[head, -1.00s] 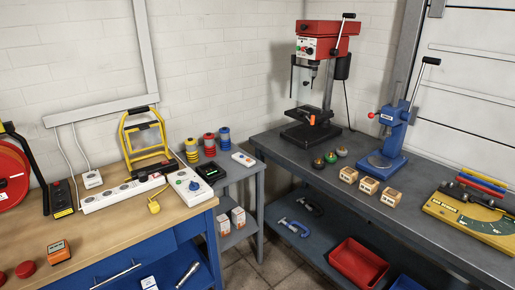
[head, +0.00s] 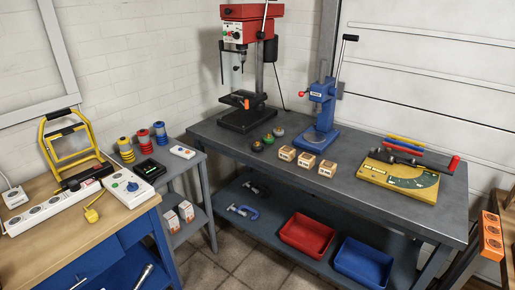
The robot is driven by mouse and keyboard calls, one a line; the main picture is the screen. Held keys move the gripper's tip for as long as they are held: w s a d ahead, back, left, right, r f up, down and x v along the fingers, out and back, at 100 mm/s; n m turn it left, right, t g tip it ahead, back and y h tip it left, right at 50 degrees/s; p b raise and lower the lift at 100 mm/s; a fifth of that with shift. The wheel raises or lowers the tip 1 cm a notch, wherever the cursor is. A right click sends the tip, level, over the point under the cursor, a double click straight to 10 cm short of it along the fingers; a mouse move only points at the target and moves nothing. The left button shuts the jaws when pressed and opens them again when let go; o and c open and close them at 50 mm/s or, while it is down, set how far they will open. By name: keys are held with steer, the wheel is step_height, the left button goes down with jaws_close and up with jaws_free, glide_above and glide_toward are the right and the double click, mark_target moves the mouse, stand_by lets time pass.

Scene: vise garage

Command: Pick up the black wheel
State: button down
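Three small round pieces stand in a row on the grey metal bench (head: 225,133), between the drill press and the wooden blocks. The near piece (head: 257,147) looks dark, the middle piece (head: 268,139) looks dark with some colour, and the far piece (head: 278,132) looks grey. They are too small to tell whether one is the black wheel. No other clear black wheel shows. My gripper is not in view.
A red drill press (head: 245,60) and a blue arbor press (head: 318,110) flank the round pieces. Three wooden blocks (head: 306,160) stand in front. A yellow angle gauge (head: 398,182) lies right. Red (head: 307,235) and blue (head: 363,262) bins sit below.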

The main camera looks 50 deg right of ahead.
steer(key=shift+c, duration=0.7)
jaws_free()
